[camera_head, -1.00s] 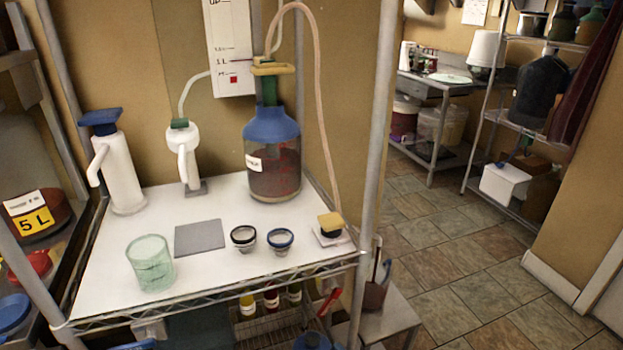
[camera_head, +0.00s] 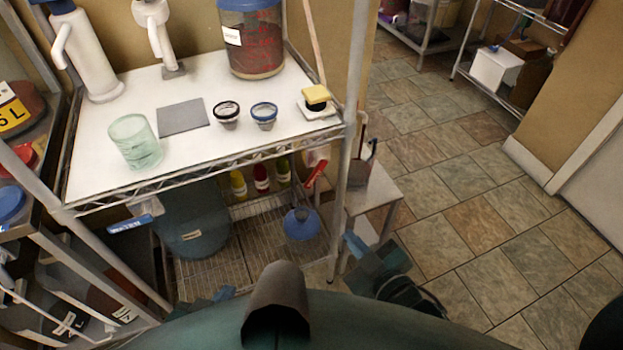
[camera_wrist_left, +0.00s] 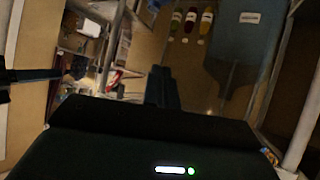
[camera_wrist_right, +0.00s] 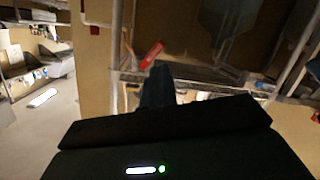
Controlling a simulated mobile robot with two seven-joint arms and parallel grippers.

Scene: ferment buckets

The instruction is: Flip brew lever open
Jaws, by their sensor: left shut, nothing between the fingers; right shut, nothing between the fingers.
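I cannot tell which part is the brew lever. A red lever-like handle (camera_head: 317,172) sticks out below the right front of the white shelf; it also shows in the right wrist view (camera_wrist_right: 152,54). A blue tag-like piece (camera_head: 131,223) with unreadable white lettering is below the left front edge. My left gripper (camera_head: 222,294) is shut and empty, low in front of the rack; its fingers show in the left wrist view (camera_wrist_left: 160,82). My right gripper (camera_head: 368,258) is shut and empty, right of the rack's lower shelf; its fingers show in the right wrist view (camera_wrist_right: 157,82). Neither touches a handle.
The white shelf (camera_head: 100,180) holds a green glass (camera_head: 135,143), a grey mat (camera_head: 183,117), small cups and a large jar (camera_head: 251,45). Below are a dark bucket (camera_head: 192,225), several bottles and a blue flask (camera_head: 301,224). A small side table (camera_head: 377,192) stands right. Tiled floor is open.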

